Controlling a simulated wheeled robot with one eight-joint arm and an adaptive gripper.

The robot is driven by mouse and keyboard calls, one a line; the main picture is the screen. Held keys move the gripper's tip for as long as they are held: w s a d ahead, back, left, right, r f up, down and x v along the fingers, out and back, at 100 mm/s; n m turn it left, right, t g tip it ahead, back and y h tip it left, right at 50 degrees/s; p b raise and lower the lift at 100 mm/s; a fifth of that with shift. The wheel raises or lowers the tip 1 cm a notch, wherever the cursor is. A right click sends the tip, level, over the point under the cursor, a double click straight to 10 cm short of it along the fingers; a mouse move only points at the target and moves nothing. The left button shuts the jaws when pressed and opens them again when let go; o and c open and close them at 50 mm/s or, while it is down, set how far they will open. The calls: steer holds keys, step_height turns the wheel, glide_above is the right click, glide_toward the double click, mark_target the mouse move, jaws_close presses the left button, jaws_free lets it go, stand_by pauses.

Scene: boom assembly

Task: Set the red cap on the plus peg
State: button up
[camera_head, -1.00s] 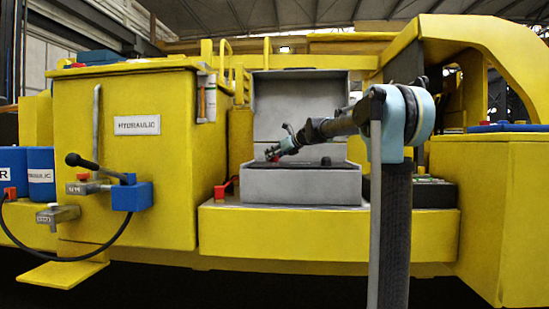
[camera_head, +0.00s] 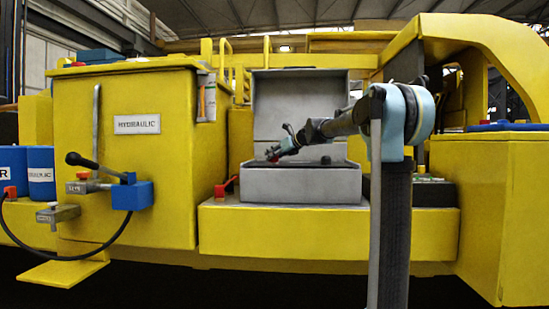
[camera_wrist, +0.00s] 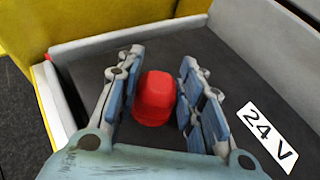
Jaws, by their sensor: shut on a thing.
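The red cap (camera_wrist: 154,98) is between the two blue-padded fingers of my gripper (camera_wrist: 155,100), which is shut on it. In the head view the red cap (camera_head: 273,156) is small, below the tip of my gripper (camera_head: 278,152), at the left part of the open grey box (camera_head: 300,186). In the wrist view the cap is over the dark top of the box, beside the "24 V" label (camera_wrist: 266,134). No plus peg shows; it may be hidden under the cap. I cannot tell whether the cap touches anything below.
A dark round knob (camera_head: 326,160) stands on the box to the right of my gripper. The raised grey lid (camera_head: 300,100) is behind it. A red clamp-like piece (camera_head: 224,187) is left of the box, near the yellow hydraulic cabinet (camera_head: 135,170).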

steer(key=shift+f, duration=0.6)
stand_by(0.3)
steer(key=o, duration=1.2)
steer(key=shift+c, duration=0.2)
steer(key=v, duration=1.1)
steer(key=shift+s+d, duration=0.1)
steer(key=shift+d, duration=0.15)
steer(key=shift+s+d+r, duration=0.1)
steer(key=shift+s+d, duration=0.05)
